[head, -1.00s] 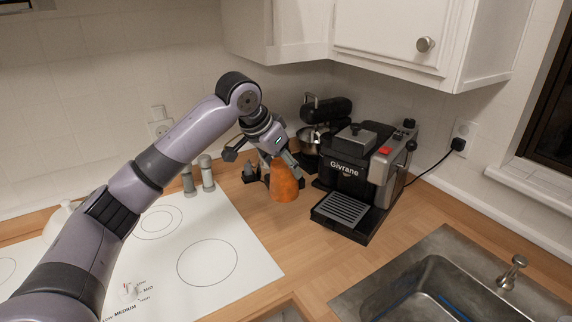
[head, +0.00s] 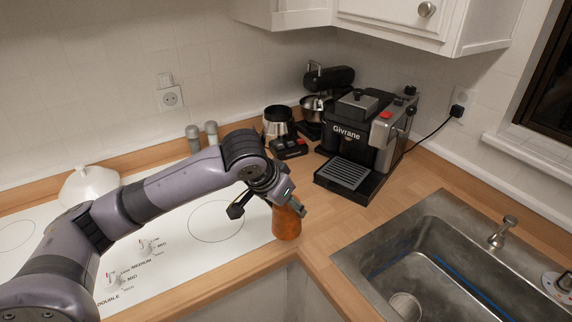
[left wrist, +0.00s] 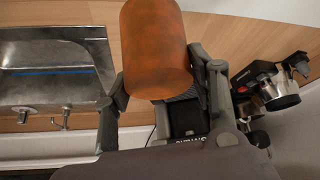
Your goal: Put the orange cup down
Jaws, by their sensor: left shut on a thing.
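The orange cup (head: 286,224) is near the front edge of the wooden counter, right of the white cooktop. It looks about upright; I cannot tell whether its base touches the counter. My left gripper (head: 274,203) is shut on it from above and the left. In the left wrist view the cup (left wrist: 157,50) fills the upper middle, with the left gripper's fingers (left wrist: 160,84) on either side. My right gripper is not in view.
The cooktop (head: 190,225) lies left and the metal sink (head: 440,225) lies right. A coffee machine (head: 365,140), a stand mixer (head: 325,95) and a small black-and-silver appliance (head: 280,130) stand at the back. The counter (head: 330,215) between cup and sink is bare.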

